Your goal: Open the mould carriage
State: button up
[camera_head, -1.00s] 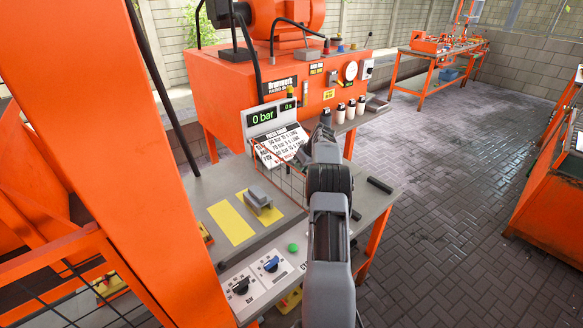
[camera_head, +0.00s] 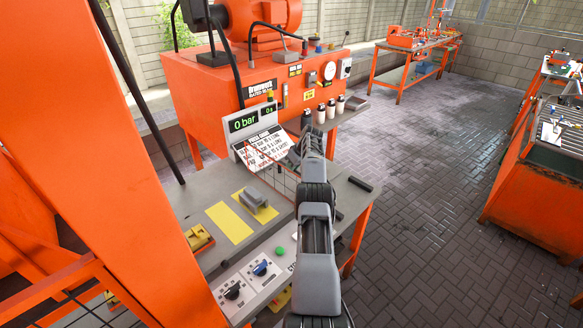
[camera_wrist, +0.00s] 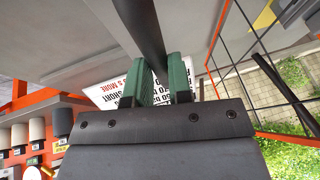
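My gripper (camera_head: 310,128) reaches over the grey bench (camera_head: 205,190), beside the readout panel. Its two green fingertips show in the wrist view (camera_wrist: 163,80), with a dark round bar (camera_wrist: 146,25) running in between them. I cannot tell whether they press on it. In the head view my arm hides the bar's foot. I cannot clearly tell which part is the mould carriage.
A control panel (camera_head: 248,280) with black and blue knobs and a green button is at the bench front. The orange machine (camera_head: 220,90) stands behind, with its panel (camera_head: 254,122) reading 0 bar. An orange table (camera_head: 535,195) stands right; open brick floor (camera_head: 430,150) lies between.

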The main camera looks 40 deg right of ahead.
jog(key=o, duration=0.4)
jog(key=v, duration=1.4)
jog(key=shift+p, duration=0.35)
